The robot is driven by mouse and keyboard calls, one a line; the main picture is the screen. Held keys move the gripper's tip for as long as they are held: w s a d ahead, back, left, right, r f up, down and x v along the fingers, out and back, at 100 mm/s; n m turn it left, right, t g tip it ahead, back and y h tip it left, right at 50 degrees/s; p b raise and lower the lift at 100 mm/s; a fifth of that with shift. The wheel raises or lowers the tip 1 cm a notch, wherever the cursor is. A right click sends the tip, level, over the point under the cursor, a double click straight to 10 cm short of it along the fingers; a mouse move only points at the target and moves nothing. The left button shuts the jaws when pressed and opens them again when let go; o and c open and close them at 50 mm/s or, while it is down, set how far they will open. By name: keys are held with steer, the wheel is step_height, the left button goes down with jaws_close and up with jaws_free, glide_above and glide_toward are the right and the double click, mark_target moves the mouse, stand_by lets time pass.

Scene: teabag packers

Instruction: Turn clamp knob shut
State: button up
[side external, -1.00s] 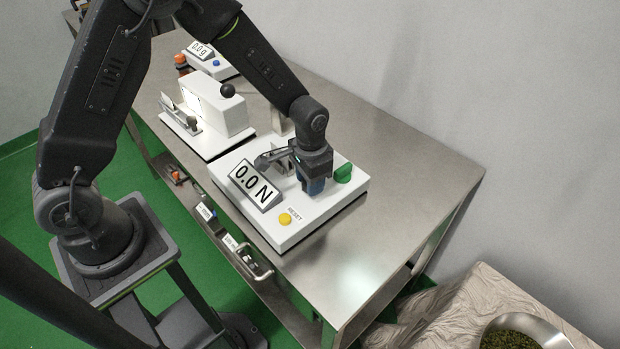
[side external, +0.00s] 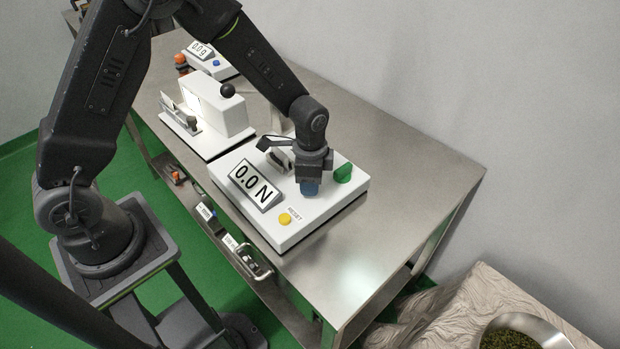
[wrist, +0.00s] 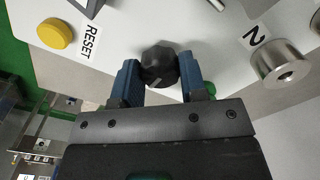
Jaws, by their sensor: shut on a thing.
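The black clamp knob (wrist: 160,64) has a fluted edge and a light mark on its face. In the wrist view it sits between the two blue fingers of my gripper (wrist: 159,76), which is shut on it. In the side external view my gripper (side external: 310,188) points down onto the white tester base (side external: 322,211); the knob is hidden there by my gripper. The tester's display (side external: 255,187) reads 0.0 N.
A yellow RESET button (side external: 285,218) and a green part (side external: 343,173) flank my gripper. A metal cylinder (wrist: 282,66) stands to the right in the wrist view. A white machine (side external: 215,107) stands behind left. The steel table (side external: 400,190) is clear to the right.

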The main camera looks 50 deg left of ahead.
stand_by(0.3)
steer(key=o, duration=0.9)
step_height(320, 180, up, 14)
steer(key=shift+f, duration=0.1)
